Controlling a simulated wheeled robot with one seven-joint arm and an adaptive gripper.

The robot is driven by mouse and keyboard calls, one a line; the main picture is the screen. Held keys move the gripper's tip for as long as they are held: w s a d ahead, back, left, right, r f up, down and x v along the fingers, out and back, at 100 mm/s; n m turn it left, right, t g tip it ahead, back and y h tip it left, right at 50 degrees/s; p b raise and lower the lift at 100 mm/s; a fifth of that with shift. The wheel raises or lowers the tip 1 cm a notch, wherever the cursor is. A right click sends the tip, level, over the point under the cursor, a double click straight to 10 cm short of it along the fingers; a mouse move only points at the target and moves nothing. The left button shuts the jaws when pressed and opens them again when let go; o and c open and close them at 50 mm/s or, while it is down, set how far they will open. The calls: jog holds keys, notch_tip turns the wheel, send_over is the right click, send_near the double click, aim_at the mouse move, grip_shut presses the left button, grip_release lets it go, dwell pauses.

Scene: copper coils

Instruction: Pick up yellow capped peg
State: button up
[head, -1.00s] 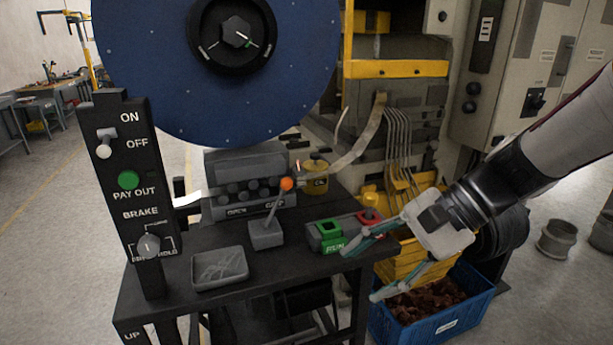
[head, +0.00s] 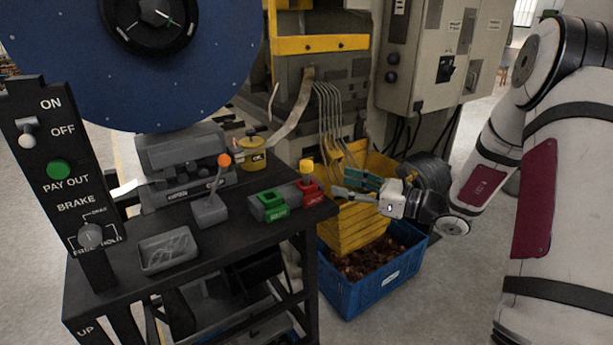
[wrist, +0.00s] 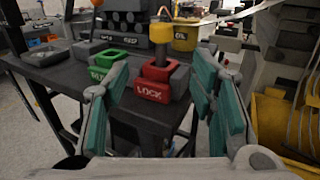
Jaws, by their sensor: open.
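The yellow capped peg (head: 306,167) stands upright in the red LOCK block (head: 308,192) at the right end of the dark table. In the wrist view its yellow cap (wrist: 161,33) is above the red block (wrist: 153,92), near the middle between my fingers. My gripper (head: 343,182) is open and empty, just right of the block and apart from the peg. In the wrist view my gripper's teal-padded fingers (wrist: 160,80) spread to either side, with the peg beyond them.
A green block (head: 270,207) sits left of the red one. A lever with an orange knob (head: 224,160), a grey tray (head: 168,249) and a yellow oil can (head: 254,154) are on the table. A yellow crate (head: 350,228) and blue bin (head: 372,285) stand to the right.

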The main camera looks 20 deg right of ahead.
aim_at(307, 174)
jog(key=x, duration=0.6)
jog(key=shift+f+p+x, duration=0.15)
jog(key=shift+f+x, duration=0.05)
jog(key=shift+x, duration=1.2)
jog(key=shift+f+p+x, duration=0.15)
jog(key=shift+x, duration=1.2)
jog(key=shift+w+d, duration=0.1)
grip_shut()
